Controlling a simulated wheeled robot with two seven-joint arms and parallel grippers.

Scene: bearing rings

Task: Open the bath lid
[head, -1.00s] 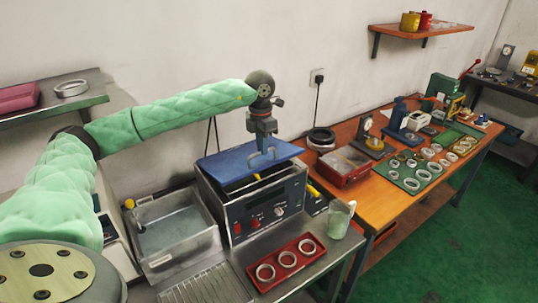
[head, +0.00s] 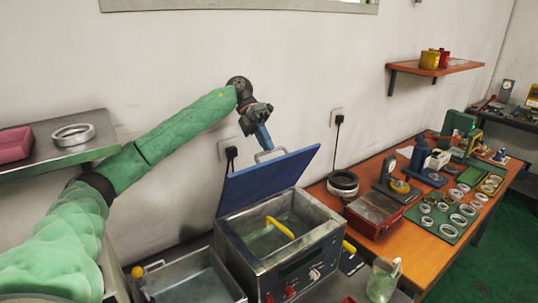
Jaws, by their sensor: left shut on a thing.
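The bath (head: 315,255) is a metal box with a dark control panel on its front. Its blue lid (head: 262,182) stands tilted up steeply along the back edge, so the opening faces me. Inside I see liquid and a yellow handle (head: 279,228). A grey handle (head: 270,155) is on the lid near its raised edge. My left gripper (head: 266,146) reaches it from above and is shut on it; the fingertips are small and partly hard to make out. My right gripper is not in view.
A metal basin (head: 195,283) stands left of the bath. An orange bench (head: 420,250) with rings, a red box (head: 373,215) and tools is on the right. A glass beaker (head: 383,278) stands at the bath's front right. A shelf (head: 100,147) is at the left.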

